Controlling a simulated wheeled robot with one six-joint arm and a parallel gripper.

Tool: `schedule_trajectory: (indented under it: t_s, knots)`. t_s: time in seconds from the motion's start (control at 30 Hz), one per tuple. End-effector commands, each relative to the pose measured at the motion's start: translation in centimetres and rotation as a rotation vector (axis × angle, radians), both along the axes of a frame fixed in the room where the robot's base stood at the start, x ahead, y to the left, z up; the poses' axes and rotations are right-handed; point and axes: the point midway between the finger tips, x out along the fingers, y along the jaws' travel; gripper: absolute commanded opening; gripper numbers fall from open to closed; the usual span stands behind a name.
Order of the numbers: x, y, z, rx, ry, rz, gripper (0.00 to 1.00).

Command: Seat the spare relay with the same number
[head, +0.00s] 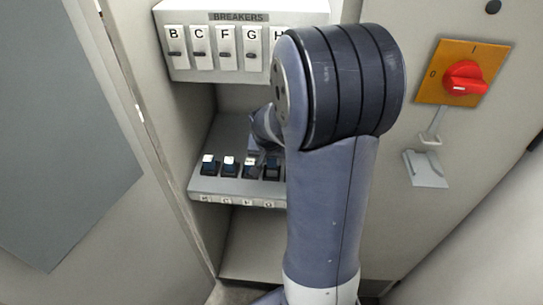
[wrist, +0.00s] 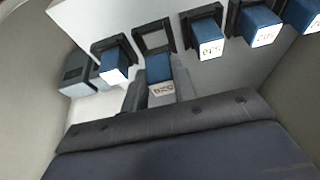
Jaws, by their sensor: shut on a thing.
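My gripper (wrist: 160,97) is shut on a blue relay (wrist: 158,69) with a white numbered label, too small and turned to read surely. The held relay is just below an empty dark socket (wrist: 153,28) in the wrist view; its upper end is close to the socket's lower rim, and I cannot tell if they touch. Blue relays with white labels sit in the neighbouring sockets: one on the left (wrist: 114,68) and several on the right (wrist: 205,38). In the head view the relay row (head: 229,165) stands on a shelf, and my arm hides its right end.
A breaker panel (head: 238,17) with lettered breakers hangs above the shelf (head: 228,186). A red rotary switch (head: 465,79) on an orange plate and a small grey bracket (head: 428,168) are on the right. Cabinet walls close in the sides. A dark grey block (wrist: 76,72) is at left in the wrist view.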

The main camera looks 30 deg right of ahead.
Motion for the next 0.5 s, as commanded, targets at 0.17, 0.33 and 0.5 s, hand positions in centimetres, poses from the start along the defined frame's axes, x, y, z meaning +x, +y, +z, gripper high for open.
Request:
schedule_trajectory:
  t_s: [0.17, 0.33, 0.5]
  knots:
    - [0.0, 0.0, -1.2, -0.001, -0.001, 0.0, 0.04]
    - [0.0, 0.0, -2.0, -0.001, -0.001, 0.0, 0.04]
    - [0.0, 0.0, -2.8, 0.0, 0.0, 0.0, 0.04]
